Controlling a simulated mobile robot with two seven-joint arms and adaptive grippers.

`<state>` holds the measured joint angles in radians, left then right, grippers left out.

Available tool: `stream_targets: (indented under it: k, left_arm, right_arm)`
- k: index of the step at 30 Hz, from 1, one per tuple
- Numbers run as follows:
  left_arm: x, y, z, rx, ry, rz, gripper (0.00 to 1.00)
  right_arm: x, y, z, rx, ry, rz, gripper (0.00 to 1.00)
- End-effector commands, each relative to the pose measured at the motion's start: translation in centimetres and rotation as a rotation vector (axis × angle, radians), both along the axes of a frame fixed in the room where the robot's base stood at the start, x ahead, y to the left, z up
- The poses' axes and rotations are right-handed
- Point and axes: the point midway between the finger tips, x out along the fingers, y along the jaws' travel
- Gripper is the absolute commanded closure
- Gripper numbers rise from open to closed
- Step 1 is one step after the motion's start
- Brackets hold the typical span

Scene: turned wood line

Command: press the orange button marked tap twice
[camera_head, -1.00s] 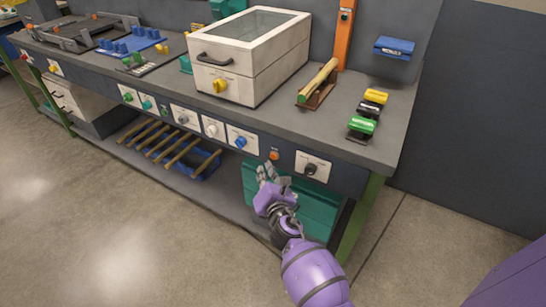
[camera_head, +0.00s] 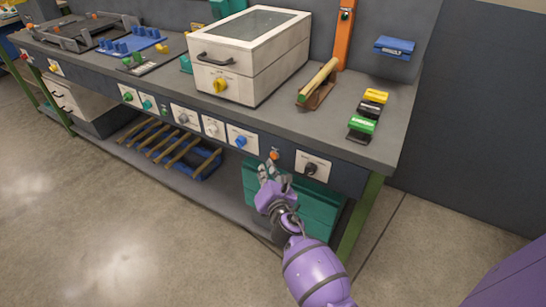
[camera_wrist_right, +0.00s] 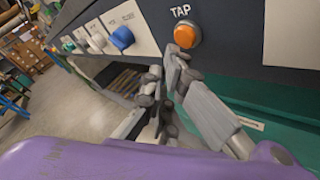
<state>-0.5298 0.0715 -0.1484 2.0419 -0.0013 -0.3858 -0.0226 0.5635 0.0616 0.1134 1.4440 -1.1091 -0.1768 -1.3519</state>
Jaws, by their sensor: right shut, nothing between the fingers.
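The orange button (camera_head: 274,155) sits on the dark front panel of the bench, between a blue knob and a black knob. In the right wrist view the round orange button (camera_wrist_right: 187,36) has the word TAP above it. My right gripper (camera_head: 267,170) is shut and empty, just below the button in the head view. In the wrist view the right gripper's fingertips (camera_wrist_right: 166,76) lie close under the button's lower left edge. I cannot tell whether they touch it. My left gripper is not in view.
A blue knob (camera_head: 240,141) and a black knob (camera_head: 311,168) flank the button on white plates. A teal crate (camera_head: 318,213) stands under the bench, behind my right gripper. A white lidded box (camera_head: 240,82) stands on the bench top. The floor in front is clear.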

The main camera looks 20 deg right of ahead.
Motion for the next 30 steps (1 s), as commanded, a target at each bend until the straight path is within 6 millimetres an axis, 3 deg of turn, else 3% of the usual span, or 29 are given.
stream_targets:
  k: [15, 30]
  left_arm:
    - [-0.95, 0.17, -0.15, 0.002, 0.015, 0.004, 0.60]
    - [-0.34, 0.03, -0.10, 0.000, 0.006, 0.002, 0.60]
  right_arm:
    - [0.02, -0.02, 0.00, 0.000, 0.000, 0.000, 1.00]
    - [0.53, -0.65, 0.00, 0.000, 0.000, 0.000, 1.00]
